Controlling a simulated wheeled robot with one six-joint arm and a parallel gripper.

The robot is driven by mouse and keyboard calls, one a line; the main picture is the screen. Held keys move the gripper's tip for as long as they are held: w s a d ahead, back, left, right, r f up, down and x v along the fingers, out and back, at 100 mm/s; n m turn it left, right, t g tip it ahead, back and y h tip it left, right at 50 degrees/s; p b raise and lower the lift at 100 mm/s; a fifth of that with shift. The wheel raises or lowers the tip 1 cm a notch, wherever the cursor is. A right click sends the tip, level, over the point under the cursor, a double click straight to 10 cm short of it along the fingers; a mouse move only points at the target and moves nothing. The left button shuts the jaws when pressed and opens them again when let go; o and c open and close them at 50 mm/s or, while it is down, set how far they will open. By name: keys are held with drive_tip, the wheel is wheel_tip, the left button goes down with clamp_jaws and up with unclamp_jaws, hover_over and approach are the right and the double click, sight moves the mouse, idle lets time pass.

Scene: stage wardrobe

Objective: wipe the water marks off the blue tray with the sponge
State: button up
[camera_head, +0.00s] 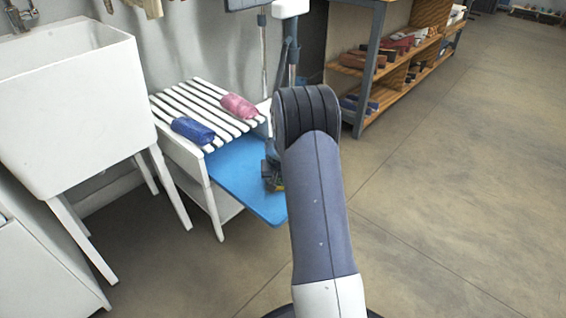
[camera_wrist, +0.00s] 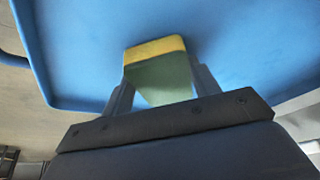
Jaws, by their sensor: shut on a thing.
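The blue tray (camera_head: 243,178) juts out from under the slatted top of a white rack in the head view. It fills the upper part of the wrist view (camera_wrist: 75,50). My gripper (camera_head: 272,178) is low over the tray's right part, mostly hidden behind my arm. In the wrist view my gripper (camera_wrist: 160,88) is shut on the sponge (camera_wrist: 160,72), which has a yellow layer and a green layer. The sponge's yellow end is at the tray's surface; I cannot tell whether it touches. I cannot make out any water marks on the visible tray.
The white slatted rack (camera_head: 196,104) holds a blue rolled cloth (camera_head: 193,130) and a pink one (camera_head: 238,106). A white sink (camera_head: 75,105) stands to the left. A shelf with shoes (camera_head: 385,62) is behind. The floor at right is clear.

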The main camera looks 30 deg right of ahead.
drive_tip(key=shift+w+r+p, duration=0.1)
drive_tip(key=shift+r+p, duration=2.15)
drive_tip(key=shift+r, duration=1.75)
